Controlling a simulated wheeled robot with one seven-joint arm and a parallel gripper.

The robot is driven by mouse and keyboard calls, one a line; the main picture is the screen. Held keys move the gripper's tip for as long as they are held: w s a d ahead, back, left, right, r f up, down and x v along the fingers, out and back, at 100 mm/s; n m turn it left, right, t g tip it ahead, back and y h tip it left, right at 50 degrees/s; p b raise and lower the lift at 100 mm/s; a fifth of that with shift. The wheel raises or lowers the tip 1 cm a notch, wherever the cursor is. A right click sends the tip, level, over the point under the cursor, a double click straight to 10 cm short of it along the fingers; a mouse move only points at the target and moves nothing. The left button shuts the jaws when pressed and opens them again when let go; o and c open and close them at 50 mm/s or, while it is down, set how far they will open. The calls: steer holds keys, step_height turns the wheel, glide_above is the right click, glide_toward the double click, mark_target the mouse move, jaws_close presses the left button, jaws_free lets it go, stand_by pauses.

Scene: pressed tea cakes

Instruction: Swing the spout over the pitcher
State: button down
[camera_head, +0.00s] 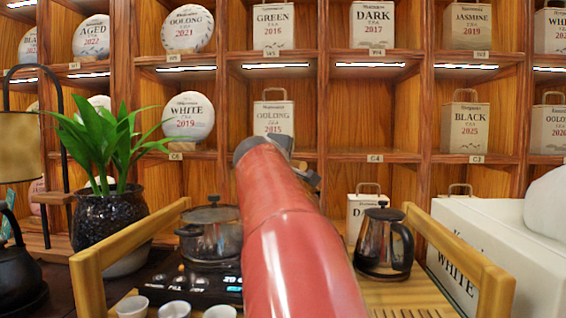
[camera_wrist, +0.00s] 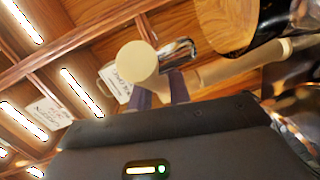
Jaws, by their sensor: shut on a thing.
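In the wrist view my gripper (camera_wrist: 160,88) has its two dark purple fingers shut on a pale, round-ended part, which looks like part of the spout (camera_wrist: 137,60). A curved chrome piece (camera_wrist: 178,48) shows just beside it; I cannot tell how the two join. In the head view my red arm hides the gripper and the spout. A glass pitcher (camera_head: 370,248) with a black lid and handle stands on the wooden tray, right of my arm. Whether the spout is over the pitcher cannot be told.
A wooden tray frame (camera_head: 88,285) surrounds the work area. A steel pot (camera_head: 212,240) sits on a black heater (camera_head: 190,287) at left, with small white cups (camera_head: 174,309) in front. A potted plant (camera_head: 105,220) stands farther left, a white box (camera_head: 505,250) at right. Tea shelves (camera_head: 335,115) fill the back.

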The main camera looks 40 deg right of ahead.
steer(key=c, duration=1.3)
jaws_free()
steer(key=b+v, duration=0.1)
steer(key=v, duration=0.6)
steer(key=shift+s+a, duration=0.15)
steer(key=shift+a, duration=0.25)
steer(key=shift+c, duration=0.3)
